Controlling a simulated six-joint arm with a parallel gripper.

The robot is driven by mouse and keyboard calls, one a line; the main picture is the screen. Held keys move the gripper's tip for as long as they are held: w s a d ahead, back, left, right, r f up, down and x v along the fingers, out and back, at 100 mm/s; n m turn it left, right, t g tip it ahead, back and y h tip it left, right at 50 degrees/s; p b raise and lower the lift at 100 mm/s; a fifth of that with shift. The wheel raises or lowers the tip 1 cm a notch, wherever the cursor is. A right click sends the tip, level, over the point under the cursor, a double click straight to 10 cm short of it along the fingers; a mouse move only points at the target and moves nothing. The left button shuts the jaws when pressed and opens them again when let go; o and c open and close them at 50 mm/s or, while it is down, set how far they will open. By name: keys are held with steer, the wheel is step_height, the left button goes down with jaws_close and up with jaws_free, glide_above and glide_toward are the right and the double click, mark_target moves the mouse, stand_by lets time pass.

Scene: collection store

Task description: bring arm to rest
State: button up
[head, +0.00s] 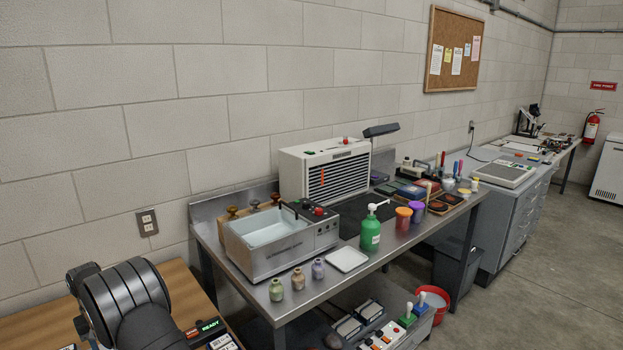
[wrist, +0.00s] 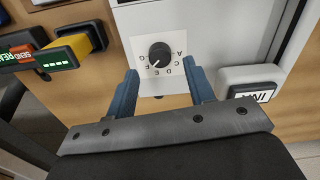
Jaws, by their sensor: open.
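My gripper (wrist: 165,78) is in the wrist view, with its two blue fingers apart and nothing between them. Just beyond the fingertips is a black dial knob (wrist: 160,54) on a white plate marked with letters. The fingers are on either side of the plate's near part; I cannot tell whether they touch anything. In the head view a dark rounded part of my arm (head: 125,300) fills the lower left corner, over a wooden surface (head: 190,290). My gripper does not show there.
A lit green and red panel (wrist: 30,58) and a yellow block (wrist: 72,47) lie left of the dial; a white labelled block (wrist: 250,82) lies right. A steel bench (head: 390,255) with a water bath (head: 270,238), green pump bottle (head: 371,232) and small jars stands further right.

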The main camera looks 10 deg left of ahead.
step_height(320, 180, up, 14)
step_height(320, 180, down, 17)
steer(key=shift+f, duration=0.4)
steer(key=n, duration=0.6)
steer(key=shift+r+n, duration=0.1)
steer(key=shift+n, duration=0.2)
steer(key=n, duration=0.6)
steer(key=shift+r, duration=0.65)
